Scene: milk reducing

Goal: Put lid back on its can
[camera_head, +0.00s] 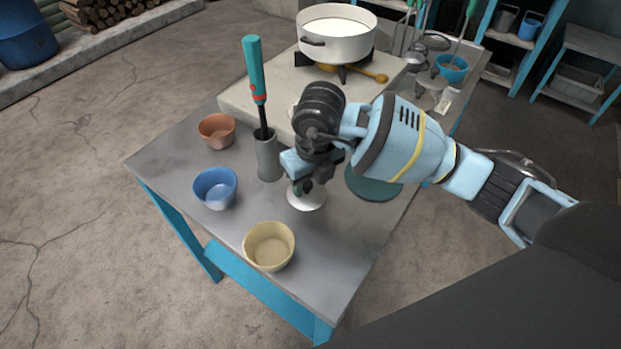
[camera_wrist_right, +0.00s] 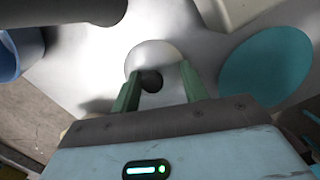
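A small round pale metal lid (camera_head: 307,199) with a dark knob shows beneath my right gripper (camera_head: 303,186); whether it touches the table is hard to tell. In the right wrist view the lid (camera_wrist_right: 154,56) is ahead of my gripper (camera_wrist_right: 160,82). Its two green fingers are apart, with the dark knob (camera_wrist_right: 150,80) between them and nearer the left finger. A gap shows on the right side of the knob. A tall grey cylinder (camera_head: 268,160) stands left of the gripper with a teal-handled tool (camera_head: 254,70) in it. Which thing is the lid's can is unclear. My left gripper is not in view.
Brown (camera_head: 217,130), blue (camera_head: 215,188) and cream (camera_head: 269,246) bowls stand along the table's left and front side. A teal round thing (camera_head: 373,186) lies right of the gripper, partly hidden by my arm. A white pot (camera_head: 337,35) stands behind. The front right tabletop is clear.

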